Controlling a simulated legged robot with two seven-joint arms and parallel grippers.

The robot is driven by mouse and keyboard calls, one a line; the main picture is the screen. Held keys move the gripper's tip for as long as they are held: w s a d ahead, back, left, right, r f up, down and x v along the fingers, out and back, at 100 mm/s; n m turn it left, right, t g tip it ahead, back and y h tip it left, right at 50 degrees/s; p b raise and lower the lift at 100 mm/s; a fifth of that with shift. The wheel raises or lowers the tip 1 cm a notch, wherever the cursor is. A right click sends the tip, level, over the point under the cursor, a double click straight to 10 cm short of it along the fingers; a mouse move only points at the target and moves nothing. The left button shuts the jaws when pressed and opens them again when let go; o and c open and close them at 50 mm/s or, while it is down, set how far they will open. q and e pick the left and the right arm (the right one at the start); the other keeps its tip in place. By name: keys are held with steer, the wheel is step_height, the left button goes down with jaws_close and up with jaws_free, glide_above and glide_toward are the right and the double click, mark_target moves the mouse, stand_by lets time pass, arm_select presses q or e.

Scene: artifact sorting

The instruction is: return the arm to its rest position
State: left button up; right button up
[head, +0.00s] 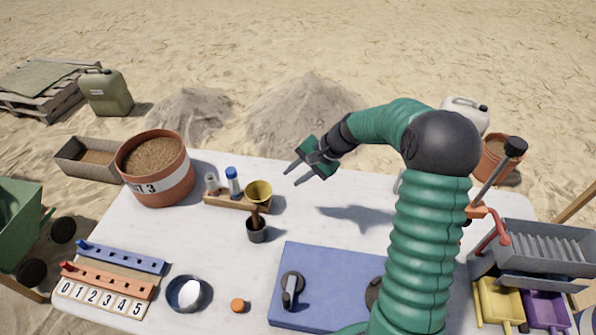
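My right arm, green with dark joints, rises from the bottom right of the head view and bends left over the table. Its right gripper (292,174) is open and empty, with two grey fingers apart above the back middle of the white table (335,225). Its arm casts a shadow on the table below. My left gripper is not in view.
A terracotta pot (157,180) of sand stands at the back left. A wooden rack (232,203) holds small vials. A grey machine (545,250) with yellow and purple bins stands at right. The back middle of the table is clear.

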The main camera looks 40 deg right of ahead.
steer(key=shift+s+d+r, duration=0.25)
steer(key=shift+s+r, duration=0.05)
steer(key=shift+r, duration=0.25)
steer(key=s+a+f+n+g+h, duration=0.1)
steer(key=s+a+n+h, duration=0.1)
steer(key=s+a+n, duration=0.4)
steer(key=s+a+f+n+g+h+p, duration=0.1)
steer(key=s+a+f+n+g+h, duration=0.1)
steer(key=s+a+n, duration=0.5)
steer(key=s+a, duration=0.4)
steer(key=a, duration=0.1)
steer(key=shift+a+n, duration=0.3)
steer(key=shift+a, duration=0.05)
steer(key=shift+d+f, duration=0.1)
steer(key=shift+d, duration=0.2)
